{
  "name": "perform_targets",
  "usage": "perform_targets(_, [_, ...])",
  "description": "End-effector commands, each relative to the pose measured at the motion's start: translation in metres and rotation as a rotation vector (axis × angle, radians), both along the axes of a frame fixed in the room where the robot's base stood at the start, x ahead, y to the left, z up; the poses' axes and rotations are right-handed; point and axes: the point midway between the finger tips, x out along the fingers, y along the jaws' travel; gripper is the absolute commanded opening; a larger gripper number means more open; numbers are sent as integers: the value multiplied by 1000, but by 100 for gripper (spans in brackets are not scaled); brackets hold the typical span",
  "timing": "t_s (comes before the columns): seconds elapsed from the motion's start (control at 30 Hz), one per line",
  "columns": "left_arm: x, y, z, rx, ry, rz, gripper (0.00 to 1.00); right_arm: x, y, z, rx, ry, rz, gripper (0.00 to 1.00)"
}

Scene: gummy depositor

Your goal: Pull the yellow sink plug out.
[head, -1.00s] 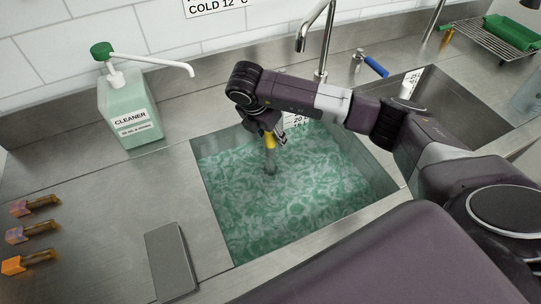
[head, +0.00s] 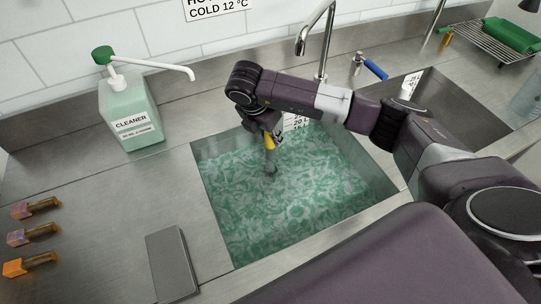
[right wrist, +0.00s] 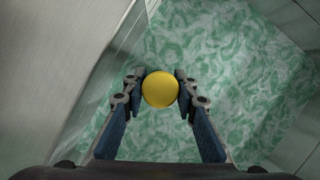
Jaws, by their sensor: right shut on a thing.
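The left sink basin (head: 375,178) holds green, foamy-looking water (head: 300,200). The plug's lower end is hidden under the water. My left gripper is not in view.
A cleaner bottle (head: 130,115) with a green-topped pump stands left of the basin. A faucet (head: 326,40) and blue-handled tap (head: 375,68) stand behind. A second basin (head: 440,100) is at right. A grey slab (head: 172,262) and several small brushes (head: 35,233) lie at left.

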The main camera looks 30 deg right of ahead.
Motion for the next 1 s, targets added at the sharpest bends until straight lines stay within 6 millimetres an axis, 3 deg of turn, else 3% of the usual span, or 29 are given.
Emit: perform_targets(1.0, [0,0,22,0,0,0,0,1,0,43,0,-2,0,0])
